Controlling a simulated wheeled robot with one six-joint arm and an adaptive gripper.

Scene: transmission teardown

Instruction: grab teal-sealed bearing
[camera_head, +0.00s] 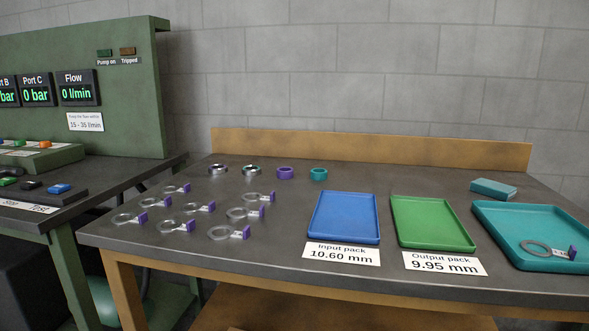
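Two small silvery bearings stand near the back of the grey workbench. The right one, the teal-sealed bearing (251,171), seems to show teal inside its metal rim. The left bearing (218,171) looks darker inside, and its seal colour is hard to tell at this size. Both are apart from each other and uncovered. My gripper is not in view.
A purple ring (285,173) and a teal ring (319,174) stand right of the bearings. Several purple-tagged metal rings lie in front. Blue (343,240), green (431,243) and teal (530,265) trays fill the right side. A low wooden backboard (370,148) runs behind.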

